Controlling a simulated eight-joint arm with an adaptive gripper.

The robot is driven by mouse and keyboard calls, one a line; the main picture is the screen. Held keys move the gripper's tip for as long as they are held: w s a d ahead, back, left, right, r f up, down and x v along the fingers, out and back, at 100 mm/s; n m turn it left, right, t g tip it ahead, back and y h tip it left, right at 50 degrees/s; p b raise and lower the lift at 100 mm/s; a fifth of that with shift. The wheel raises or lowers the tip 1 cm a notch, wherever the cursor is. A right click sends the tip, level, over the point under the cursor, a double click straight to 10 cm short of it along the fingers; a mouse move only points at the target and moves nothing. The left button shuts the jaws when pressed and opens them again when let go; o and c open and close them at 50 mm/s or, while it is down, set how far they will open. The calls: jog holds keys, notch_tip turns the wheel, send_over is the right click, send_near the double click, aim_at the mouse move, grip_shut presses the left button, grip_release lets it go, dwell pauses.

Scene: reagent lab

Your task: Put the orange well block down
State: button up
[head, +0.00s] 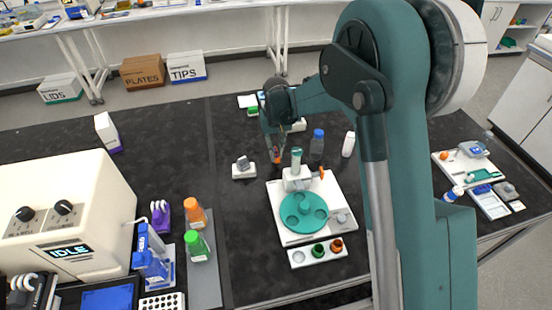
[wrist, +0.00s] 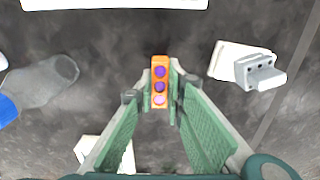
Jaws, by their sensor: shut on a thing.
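The orange well block (wrist: 159,82) shows in the wrist view as a small upright-looking strip with several purple and pink wells. My gripper (wrist: 160,88) is shut on it, with a green-padded finger on each side. In the head view the block (head: 277,156) is a small orange patch at the tip of my gripper (head: 274,152), over the dark bench behind the white device with the teal disc. Its underside is hidden, so I cannot tell whether it touches the bench.
A grey block on a white base (head: 244,169) stands left of my gripper; a blue-capped grey bottle (head: 317,143) and a white bottle (head: 349,144) stand right. The white device with a teal disc (head: 303,213) is in front. Dark bench is bare around the block.

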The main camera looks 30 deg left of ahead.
aim_at(276, 153)
jog(key=shift+f, duration=1.75)
jog(key=shift+f+b, duration=0.2)
jog(key=shift+b, duration=0.1)
jog(key=o, duration=0.9)
jog(key=shift+c, duration=0.2)
jog(key=shift+r, duration=0.15)
notch_tip(276, 153, up, 12)
jog(key=shift+r+p, duration=0.1)
jog(key=shift+p, duration=0.5)
